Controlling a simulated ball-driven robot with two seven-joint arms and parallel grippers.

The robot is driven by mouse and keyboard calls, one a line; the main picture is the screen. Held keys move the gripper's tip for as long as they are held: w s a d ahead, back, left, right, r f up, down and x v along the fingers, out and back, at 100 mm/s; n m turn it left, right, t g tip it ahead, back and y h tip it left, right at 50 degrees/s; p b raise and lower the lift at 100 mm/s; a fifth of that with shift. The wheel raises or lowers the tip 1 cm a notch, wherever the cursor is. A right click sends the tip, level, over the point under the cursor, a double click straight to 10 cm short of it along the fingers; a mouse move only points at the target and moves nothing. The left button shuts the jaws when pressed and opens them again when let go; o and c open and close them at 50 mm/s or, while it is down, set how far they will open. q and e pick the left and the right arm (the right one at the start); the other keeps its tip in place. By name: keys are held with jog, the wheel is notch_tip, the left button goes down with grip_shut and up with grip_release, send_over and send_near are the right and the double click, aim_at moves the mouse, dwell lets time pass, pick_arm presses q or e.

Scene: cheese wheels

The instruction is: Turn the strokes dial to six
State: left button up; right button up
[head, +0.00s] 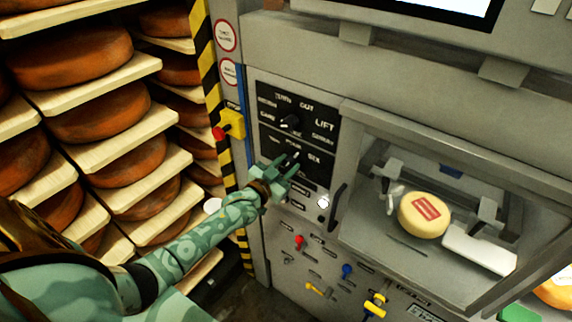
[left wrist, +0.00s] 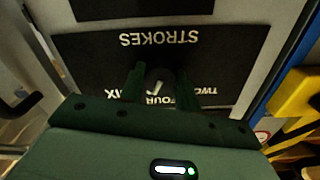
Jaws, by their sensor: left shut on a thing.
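The strokes dial (left wrist: 157,87) is on a black panel (head: 312,176) on the grey machine's front. The left wrist view shows the panel upside down, with the labels STROKES, TWO, FOUR and SIX, the last partly covered. My left gripper (head: 287,166) reaches in from the left and is shut on the strokes dial, one green finger on each side. A pale part of the dial shows between the fingers near the word FOUR; its exact setting is hard to read. My right gripper is out of view.
Another dial (head: 291,121) sits on the panel just above. A yellow box with a red stop button (head: 219,133) is to the left. A dark handle (head: 338,207) and a bay holding a cheese (head: 424,214) are to the right. Coloured levers are below; cheese shelves stand left.

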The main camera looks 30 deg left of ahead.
pick_arm(q)
jog(key=shift+m, duration=1.7)
jog(key=o, duration=1)
jog(key=shift+c, duration=0.2)
jog(key=s+a+b, duration=0.1)
jog(key=s, duration=1.5)
jog(key=shift+a, duration=0.15)
jog(key=shift+s, duration=0.1)
